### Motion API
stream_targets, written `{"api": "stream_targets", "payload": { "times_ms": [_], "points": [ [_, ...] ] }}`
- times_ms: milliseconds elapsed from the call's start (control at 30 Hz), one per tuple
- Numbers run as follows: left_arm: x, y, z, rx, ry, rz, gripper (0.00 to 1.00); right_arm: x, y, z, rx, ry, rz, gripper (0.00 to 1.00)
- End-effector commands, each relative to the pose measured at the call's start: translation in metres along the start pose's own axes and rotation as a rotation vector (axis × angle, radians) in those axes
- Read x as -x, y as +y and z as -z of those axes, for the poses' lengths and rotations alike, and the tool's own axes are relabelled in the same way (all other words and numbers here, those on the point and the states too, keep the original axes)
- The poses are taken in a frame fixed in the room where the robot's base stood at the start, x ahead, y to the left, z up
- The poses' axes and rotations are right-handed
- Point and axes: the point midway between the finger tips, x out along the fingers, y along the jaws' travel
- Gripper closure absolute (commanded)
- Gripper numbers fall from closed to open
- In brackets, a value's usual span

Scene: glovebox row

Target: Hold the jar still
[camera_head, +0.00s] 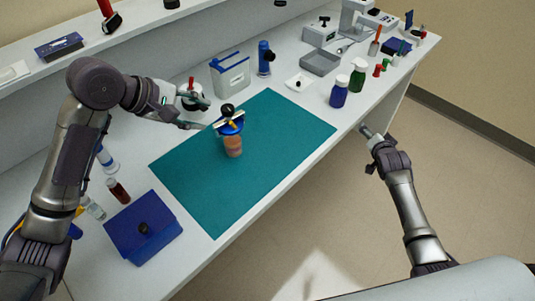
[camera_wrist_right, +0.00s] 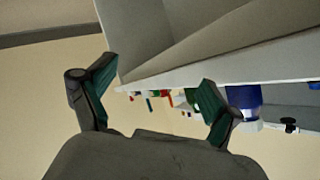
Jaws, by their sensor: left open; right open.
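The jar (camera_head: 233,147) is orange-brown and stands upright on the teal mat (camera_head: 285,130). A blue top piece with a pale bar and a black knob (camera_head: 228,110) sits over it. My left gripper (camera_head: 203,114) is open just left of the jar's top, its fingers pointing toward it. I see no clear contact, and the far finger is partly hard to make out. My right gripper (camera_head: 366,132) is beyond the table's right front edge, away from the jar. In the right wrist view its two fingers (camera_wrist_right: 150,95) are spread with nothing between them.
A blue box (camera_head: 143,228) with a black knob stands at the near left, beside small vials (camera_head: 118,190). Blue (camera_head: 339,92) and green (camera_head: 357,77) bottles stand right of the mat. A grey tray (camera_head: 320,62) is behind. The mat's right half is clear.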

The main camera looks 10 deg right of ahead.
Motion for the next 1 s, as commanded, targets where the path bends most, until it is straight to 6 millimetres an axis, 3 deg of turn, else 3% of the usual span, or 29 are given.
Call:
{"api": "stream_targets", "payload": {
  "times_ms": [33,167,400,600,667,700,733,1000],
  "points": [
    [0.000,0.000,0.000,0.000,0.000,0.000,0.58,0.001,-0.021,0.028,-0.043,0.041,0.032,0.10],
    [0.000,0.000,0.000,0.000,0.000,0.000,0.58,0.011,-0.069,0.088,-0.156,0.126,0.108,0.10],
    [0.000,0.000,0.000,0.000,0.000,0.000,0.58,0.055,-0.149,0.199,-0.365,0.270,0.273,0.10],
    [0.000,0.000,0.000,0.000,0.000,0.000,0.58,0.110,-0.206,0.275,-0.555,0.349,0.432,0.10],
    [0.000,0.000,0.000,0.000,0.000,0.000,0.58,0.130,-0.224,0.288,-0.640,0.344,0.494,0.10],
    [0.000,0.000,0.000,0.000,0.000,0.000,0.58,0.143,-0.239,0.288,-0.724,0.307,0.542,0.10],
    [0.000,0.000,0.000,0.000,0.000,0.000,0.58,0.147,-0.248,0.275,-0.796,0.249,0.566,0.10],
    [0.000,0.000,0.000,0.000,0.000,0.000,0.58,0.136,-0.268,0.121,-1.197,-0.221,0.483,0.10]
  ]
}}
